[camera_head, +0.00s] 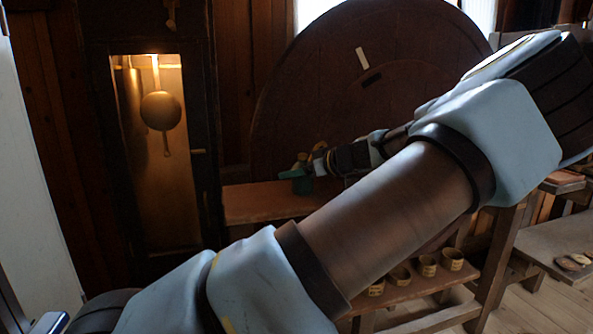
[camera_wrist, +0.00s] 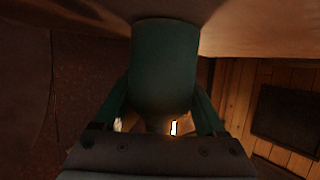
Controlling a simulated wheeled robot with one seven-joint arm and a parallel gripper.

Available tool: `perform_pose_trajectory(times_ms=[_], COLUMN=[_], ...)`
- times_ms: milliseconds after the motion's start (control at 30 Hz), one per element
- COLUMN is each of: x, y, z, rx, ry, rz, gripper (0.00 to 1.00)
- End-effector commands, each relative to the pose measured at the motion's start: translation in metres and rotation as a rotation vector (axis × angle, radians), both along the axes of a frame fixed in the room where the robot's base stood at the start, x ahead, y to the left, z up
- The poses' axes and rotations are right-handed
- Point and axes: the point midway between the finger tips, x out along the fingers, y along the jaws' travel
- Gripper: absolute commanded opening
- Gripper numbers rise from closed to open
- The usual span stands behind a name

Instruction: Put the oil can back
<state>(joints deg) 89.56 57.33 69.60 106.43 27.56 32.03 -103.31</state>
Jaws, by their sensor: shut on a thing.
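The oil can (camera_wrist: 165,60) is a dark green, rounded can. It fills the upper middle of the wrist view, between the two fingers of my gripper (camera_wrist: 160,112), which are shut on it. In the head view the can (camera_head: 303,184) is a small green shape at the end of my arm, over the wooden bench top (camera_head: 255,203). The can's wide end meets the bench surface in the wrist view; I cannot tell whether it touches or hovers just above. My gripper (camera_head: 314,168) is small and partly hidden there.
A large dark round wheel (camera_head: 300,100) stands behind the bench. A lit clock case with a pendulum (camera_head: 161,110) is at left. Several small tan cups or spools (camera_head: 427,266) stand on a lower shelf. My arm hides much of the bench's right side.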

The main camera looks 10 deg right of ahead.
Motion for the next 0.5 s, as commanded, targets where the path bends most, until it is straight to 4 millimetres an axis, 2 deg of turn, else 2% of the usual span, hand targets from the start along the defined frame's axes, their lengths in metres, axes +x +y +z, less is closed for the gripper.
perform_pose_trajectory(times_ms=[233,267,433,500], x=[0.0,-0.0002,-0.0002,-0.0001], y=[-0.0003,-0.0003,-0.0003,-0.0002], z=[-0.0042,-0.003,-0.0026,-0.0025], rx=[-0.001,0.0,0.0,0.0], ry=[-0.001,0.0,0.0,0.0], rz=[0.0,0.0,0.0,0.0], gripper=[0.17,0.76,0.96,1.0])
